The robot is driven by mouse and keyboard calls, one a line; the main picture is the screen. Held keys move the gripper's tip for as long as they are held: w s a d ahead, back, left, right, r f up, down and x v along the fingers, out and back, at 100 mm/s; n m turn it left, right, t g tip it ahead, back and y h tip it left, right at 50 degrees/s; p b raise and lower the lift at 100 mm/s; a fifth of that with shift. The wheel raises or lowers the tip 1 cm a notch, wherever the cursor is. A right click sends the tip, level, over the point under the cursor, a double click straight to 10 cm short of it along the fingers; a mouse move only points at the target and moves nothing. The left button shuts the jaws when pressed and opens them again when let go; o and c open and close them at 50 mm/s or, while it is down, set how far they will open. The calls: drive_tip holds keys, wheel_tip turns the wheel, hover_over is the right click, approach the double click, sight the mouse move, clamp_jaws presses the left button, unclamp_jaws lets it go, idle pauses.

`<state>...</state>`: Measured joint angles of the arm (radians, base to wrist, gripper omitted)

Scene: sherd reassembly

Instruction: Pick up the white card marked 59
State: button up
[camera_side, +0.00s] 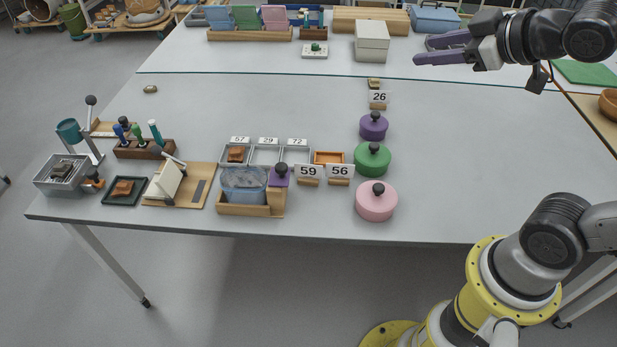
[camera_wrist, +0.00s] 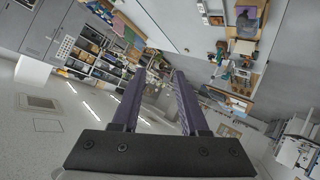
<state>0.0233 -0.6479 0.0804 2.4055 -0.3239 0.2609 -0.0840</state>
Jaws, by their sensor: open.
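The white card marked 59 (camera_side: 308,170) stands upright in a small wooden holder near the front middle of the table. A similar card marked 56 (camera_side: 340,171) stands just to its right, and a card marked 26 (camera_side: 379,97) stands farther back. My gripper (camera_side: 440,48) is open and empty, high at the upper right in the side view, far from the card. In the wrist view my gripper's two purple fingers (camera_wrist: 152,95) are apart with nothing between them. I cannot make out the card in the wrist view.
Purple (camera_side: 373,127), green (camera_side: 372,160) and pink (camera_side: 376,202) lidded pots stand right of the cards. Left of card 59 are a wooden stand with a blue tub (camera_side: 243,183) and a purple block with a dark knob (camera_side: 278,175). Small trays (camera_side: 267,155) lie behind. The table's middle is mostly clear.

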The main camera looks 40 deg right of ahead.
drive_tip(key=w+n+t+y, duration=0.1)
drive_tip(key=w+n+t, duration=0.15)
drive_tip(key=w, duration=0.55)
drive_tip(key=n+g+y, duration=0.5)
drive_tip(key=y, duration=0.4)
hover_over(309, 166)
drive_tip(key=s+d, duration=0.8)
drive_tip(key=s, duration=0.1)
wheel_tip(309, 166, down, 32)
drive_tip(key=shift+h, duration=0.3)
drive_tip(key=x, duration=0.8)
drive_tip(key=shift+a, duration=0.15)
drive_tip(key=shift+r+x, duration=0.15)
drive_tip(key=shift+x, duration=1.15)
drive_tip(key=shift+r+x, duration=0.15)
drive_tip(key=shift+x, duration=1.2)
drive_tip(key=shift+a, duration=0.1)
clamp_jaws()
